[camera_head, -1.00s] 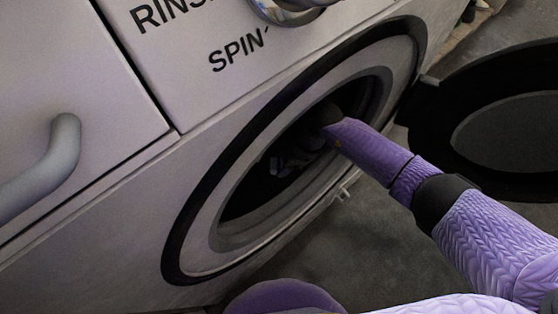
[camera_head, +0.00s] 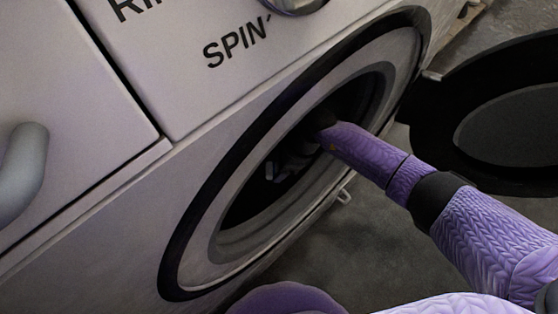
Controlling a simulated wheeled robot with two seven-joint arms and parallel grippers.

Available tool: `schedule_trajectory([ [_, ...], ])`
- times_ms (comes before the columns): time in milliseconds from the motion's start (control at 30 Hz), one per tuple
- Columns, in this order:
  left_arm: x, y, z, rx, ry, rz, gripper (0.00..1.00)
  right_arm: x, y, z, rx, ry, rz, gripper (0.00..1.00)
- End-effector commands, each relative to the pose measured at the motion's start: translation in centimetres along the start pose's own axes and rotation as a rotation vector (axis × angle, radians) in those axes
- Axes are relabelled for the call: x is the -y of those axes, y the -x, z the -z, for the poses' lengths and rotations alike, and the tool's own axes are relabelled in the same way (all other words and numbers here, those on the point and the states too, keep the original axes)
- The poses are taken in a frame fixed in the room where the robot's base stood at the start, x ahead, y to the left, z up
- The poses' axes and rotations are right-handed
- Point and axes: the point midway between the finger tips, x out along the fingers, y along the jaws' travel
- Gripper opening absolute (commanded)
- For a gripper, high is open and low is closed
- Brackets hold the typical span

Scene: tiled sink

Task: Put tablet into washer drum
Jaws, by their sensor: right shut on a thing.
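The washer drum (camera_head: 248,240) is a dark round opening with a pale inner ring and a black outer rim in the washer's front. My right arm comes in from the lower right and reaches through the opening. My right gripper (camera_head: 277,168) is inside the drum, dark and partly lost in shadow. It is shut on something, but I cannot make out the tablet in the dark. My left gripper is not in view.
The round washer door (camera_head: 440,165) stands open to the right of the opening, close to my right arm. A grey handle (camera_head: 24,165) sticks out from the panel at the left. A knob (camera_head: 290,4) is at the top. Dark floor (camera_head: 385,235) lies below.

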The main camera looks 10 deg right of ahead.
Motion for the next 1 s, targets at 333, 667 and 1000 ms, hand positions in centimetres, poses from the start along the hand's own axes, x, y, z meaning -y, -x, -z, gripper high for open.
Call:
schedule_trajectory([
  [333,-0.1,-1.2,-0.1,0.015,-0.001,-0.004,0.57,0.0,-1.8,0.8,-0.001,-0.001,-0.002,0.0],
  [667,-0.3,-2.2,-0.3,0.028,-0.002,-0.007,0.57,0.0,-3.3,1.4,0.0,-0.001,-0.001,0.0],
  [1000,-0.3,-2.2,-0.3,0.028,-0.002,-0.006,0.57,0.0,-3.2,1.4,0.0,0.0,0.001,0.69],
])
